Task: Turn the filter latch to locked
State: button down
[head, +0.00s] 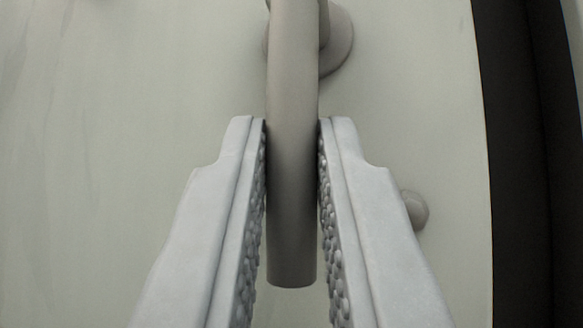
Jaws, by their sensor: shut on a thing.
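The filter latch (292,90) is a grey-beige rounded bar that hangs straight down in the middle of the head view. Its upper end meets a round boss (338,42) on the pale panel, and its top runs out of the picture. My gripper (292,128) has one finger on each side of the bar, with bumpy inner pads facing it. The fingertips close on the bar at about its middle. The bar's lower end sticks out below, between the fingers.
The pale flat panel (130,130) fills most of the view behind the latch. A small rounded knob (414,211) stands out from it, right of my right finger. A dark vertical strip (515,160) borders the panel at the right.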

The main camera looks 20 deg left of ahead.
dwell(0.3)
jog(key=c, duration=1.4)
grip_release()
jog(key=v, duration=1.7)
jog(key=shift+d+f, duration=0.15)
jog(key=shift+s, duration=0.15)
